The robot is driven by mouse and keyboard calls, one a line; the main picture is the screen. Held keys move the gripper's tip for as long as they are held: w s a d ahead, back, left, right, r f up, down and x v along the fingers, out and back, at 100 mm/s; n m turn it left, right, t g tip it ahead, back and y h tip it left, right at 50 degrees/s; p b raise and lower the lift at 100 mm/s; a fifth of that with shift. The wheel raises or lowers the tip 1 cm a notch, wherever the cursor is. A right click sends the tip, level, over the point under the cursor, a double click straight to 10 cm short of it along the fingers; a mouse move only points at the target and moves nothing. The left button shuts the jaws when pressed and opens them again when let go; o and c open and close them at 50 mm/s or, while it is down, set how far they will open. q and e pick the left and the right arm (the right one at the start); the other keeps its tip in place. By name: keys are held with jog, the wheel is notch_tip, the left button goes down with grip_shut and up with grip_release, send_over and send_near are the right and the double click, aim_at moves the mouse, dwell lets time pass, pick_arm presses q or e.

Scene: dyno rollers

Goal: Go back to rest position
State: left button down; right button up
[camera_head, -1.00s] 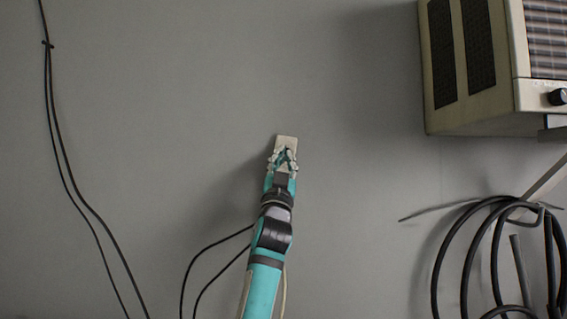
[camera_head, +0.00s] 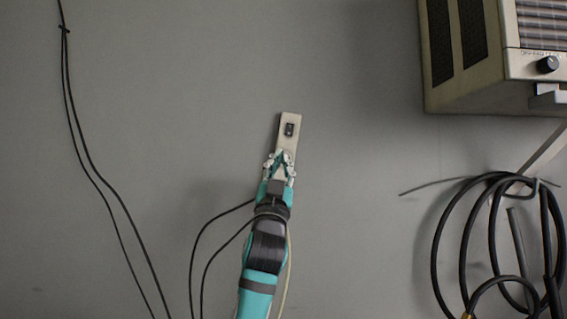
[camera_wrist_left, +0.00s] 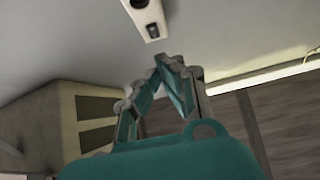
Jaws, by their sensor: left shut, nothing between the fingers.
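My left gripper (camera_head: 279,158) is teal and grey, shut and empty, in front of the grey wall in the head view. Its fingertips overlap the lower part of a pale narrow switch plate (camera_head: 290,118) with a small black switch. In the left wrist view the shut fingertips (camera_wrist_left: 168,60) sit below the switch plate (camera_wrist_left: 143,14), with a gap between them in the picture. The plate shows a dark round part and a dark switch there. My right gripper is not in view.
A beige heater box (camera_head: 470,85) hangs on the wall at the upper right. Coiled black hose (camera_head: 465,240) hangs below it. Thin black cables (camera_head: 82,150) run down the wall at left. The wall (camera_head: 190,100) between is clear.

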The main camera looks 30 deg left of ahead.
pick_arm(q)
jog(key=shift+s+f, duration=0.1)
jog(key=shift+f, duration=0.25)
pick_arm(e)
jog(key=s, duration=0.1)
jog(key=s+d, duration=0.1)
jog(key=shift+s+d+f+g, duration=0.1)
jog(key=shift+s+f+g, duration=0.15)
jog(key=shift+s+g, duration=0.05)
pick_arm(q)
jog(key=shift+s+d, duration=0.1)
jog(key=shift+d, duration=0.05)
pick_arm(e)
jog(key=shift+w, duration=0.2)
